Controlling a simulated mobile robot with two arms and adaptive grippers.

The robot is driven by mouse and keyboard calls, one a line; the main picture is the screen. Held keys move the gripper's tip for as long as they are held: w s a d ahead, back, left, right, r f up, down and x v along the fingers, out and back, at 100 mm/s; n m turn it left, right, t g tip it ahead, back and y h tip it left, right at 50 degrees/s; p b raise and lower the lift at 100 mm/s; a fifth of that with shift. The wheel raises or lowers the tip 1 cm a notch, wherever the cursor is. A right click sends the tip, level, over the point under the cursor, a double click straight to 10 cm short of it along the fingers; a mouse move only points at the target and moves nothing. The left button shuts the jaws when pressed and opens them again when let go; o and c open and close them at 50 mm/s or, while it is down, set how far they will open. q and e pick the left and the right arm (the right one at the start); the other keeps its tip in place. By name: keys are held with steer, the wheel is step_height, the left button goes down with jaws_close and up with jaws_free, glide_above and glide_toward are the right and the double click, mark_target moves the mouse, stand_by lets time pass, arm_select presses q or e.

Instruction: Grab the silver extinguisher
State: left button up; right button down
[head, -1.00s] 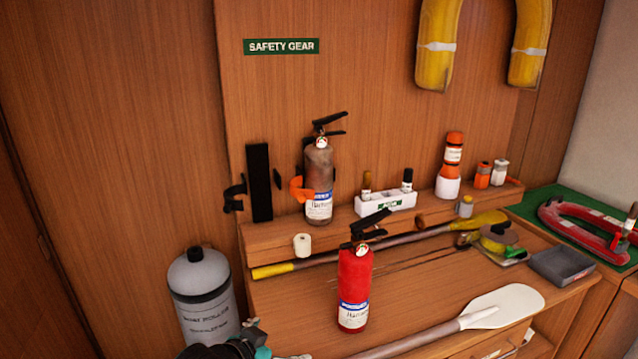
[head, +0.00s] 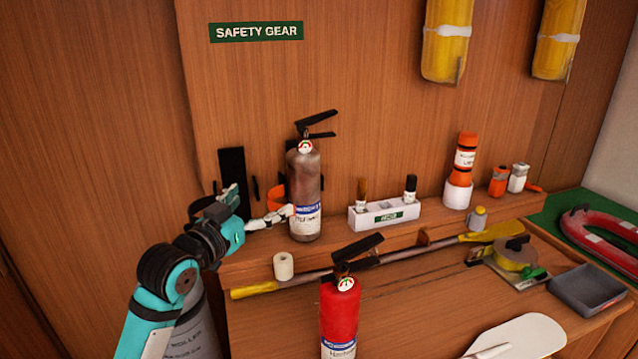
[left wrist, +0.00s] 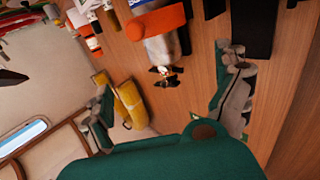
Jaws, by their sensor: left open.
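The silver extinguisher (head: 304,190) stands upright on the wooden ledge, with a black handle on top and a white and blue label low on its body. My left gripper (head: 262,205) is open at its left side, one finger reaching close to the lower body; I cannot tell whether it touches. In the left wrist view, the silver body (left wrist: 160,50) appears upside down beyond the two spread fingers of my left gripper (left wrist: 168,100). My right gripper is not in view.
A red extinguisher (head: 340,318) stands on the bench in front. A white roll (head: 284,266) and a yellow-ended paddle (head: 330,277) lie below the ledge. A white marker holder (head: 384,215) stands to the right. A black bracket (head: 231,170) is on the wall behind.

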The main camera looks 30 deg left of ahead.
arm_select(q)
steer(key=p, duration=0.3)
glide_toward(295, 173)
steer(key=w, duration=0.3)
steer(key=w+p, duration=0.1)
steer(key=w, duration=0.2)
steer(key=shift+w+r, duration=0.1)
steer(key=shift+w, duration=0.45)
steer(key=shift+w+a+r+p, duration=0.1)
steer(key=shift+w+a+p, duration=0.05)
steer(key=shift+w+p, duration=0.2)
steer(key=w+p, duration=0.1)
steer(key=w, duration=0.2)
steer(key=shift+w+a+p, duration=0.25)
steer(key=shift+p, duration=0.15)
steer(key=shift+w+f, duration=0.2)
steer(key=shift+w, duration=0.25)
steer(key=shift+s, duration=0.1)
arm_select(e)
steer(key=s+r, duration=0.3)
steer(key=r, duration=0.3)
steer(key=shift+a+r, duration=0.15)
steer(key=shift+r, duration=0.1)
